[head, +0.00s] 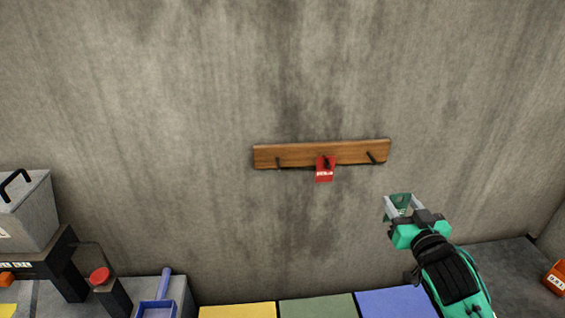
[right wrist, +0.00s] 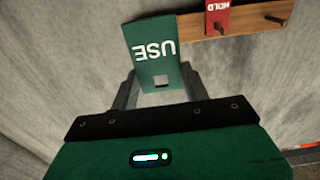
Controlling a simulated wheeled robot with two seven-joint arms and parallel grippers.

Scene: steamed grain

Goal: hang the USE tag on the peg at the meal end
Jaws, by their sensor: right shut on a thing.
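The green USE tag (head: 402,203) is held in my right gripper (head: 403,207), below and right of the wooden peg board (head: 300,154) and apart from it. In the right wrist view the USE tag (right wrist: 157,50) stands between the fingers, its lettering upside down and a square hole at its lower end. A red HOLD tag (head: 325,174) hangs on the middle peg. The left peg (head: 278,161) and right peg (head: 372,157) are bare. No label marks a meal end on the board. My left gripper is out of view.
A grey box (head: 27,212) on a dark stand, a red-topped post (head: 101,277) and a blue scoop (head: 160,303) are at lower left. Yellow, green and blue panels (head: 400,301) line the bottom. An orange box (head: 557,277) is at lower right. The wall around the board is clear.

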